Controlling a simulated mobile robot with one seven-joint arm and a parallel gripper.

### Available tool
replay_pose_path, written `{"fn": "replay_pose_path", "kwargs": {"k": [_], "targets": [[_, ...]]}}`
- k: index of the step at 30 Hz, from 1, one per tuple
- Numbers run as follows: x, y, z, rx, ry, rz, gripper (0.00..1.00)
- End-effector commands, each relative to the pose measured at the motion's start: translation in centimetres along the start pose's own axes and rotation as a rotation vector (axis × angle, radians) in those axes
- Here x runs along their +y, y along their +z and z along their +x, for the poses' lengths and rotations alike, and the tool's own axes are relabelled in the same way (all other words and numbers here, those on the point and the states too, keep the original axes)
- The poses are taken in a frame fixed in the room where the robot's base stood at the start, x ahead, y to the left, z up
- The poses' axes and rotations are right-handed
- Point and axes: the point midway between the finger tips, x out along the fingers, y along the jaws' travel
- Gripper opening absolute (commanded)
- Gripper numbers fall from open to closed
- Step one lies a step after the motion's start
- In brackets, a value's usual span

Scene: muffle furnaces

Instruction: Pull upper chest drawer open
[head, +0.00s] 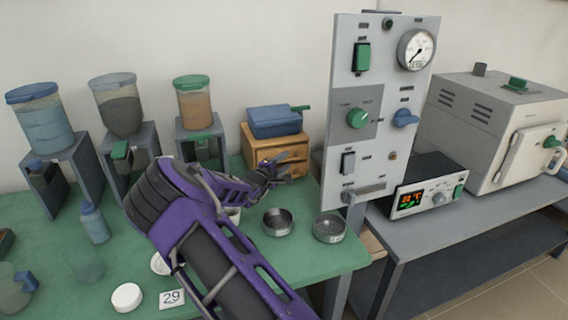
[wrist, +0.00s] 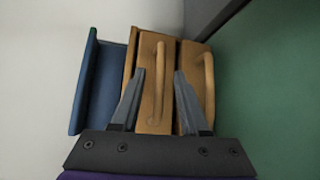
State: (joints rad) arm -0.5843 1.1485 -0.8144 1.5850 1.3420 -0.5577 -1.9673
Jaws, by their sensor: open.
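The small wooden chest (head: 262,142) stands at the back of the green bench in the head view. In the wrist view the chest appears turned sideways, with its top to the left. The upper drawer (wrist: 150,112) is the left front panel there, with a bar handle (wrist: 159,75). The lower drawer (wrist: 192,62) is to its right, with its own handle (wrist: 209,85). My gripper (wrist: 158,72) is open, facing the fronts, its fingers on either side of the upper handle in the picture. Contact cannot be told. In the head view my gripper (head: 272,176) partly covers the chest.
A blue box (head: 274,121) sits on the chest. Two round metal pans (head: 278,222) (head: 329,228) lie in front of it. A tall control panel (head: 340,110) stands close on the right. Hoppers on stands (head: 193,103) line the bench's left back.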

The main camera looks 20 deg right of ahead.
Motion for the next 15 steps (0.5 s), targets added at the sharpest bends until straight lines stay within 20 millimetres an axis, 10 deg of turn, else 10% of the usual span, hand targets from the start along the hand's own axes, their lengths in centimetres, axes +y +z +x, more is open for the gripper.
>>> {"fn": "replay_pose_path", "kwargs": {"k": [4,11,15], "targets": [[0.00,0.01,-0.01,0.000,0.000,0.000,0.43],[0.01,0.01,-0.03,0.000,0.000,0.000,0.01],[0.01,0.01,-0.04,0.000,0.000,0.000,0.00]]}}
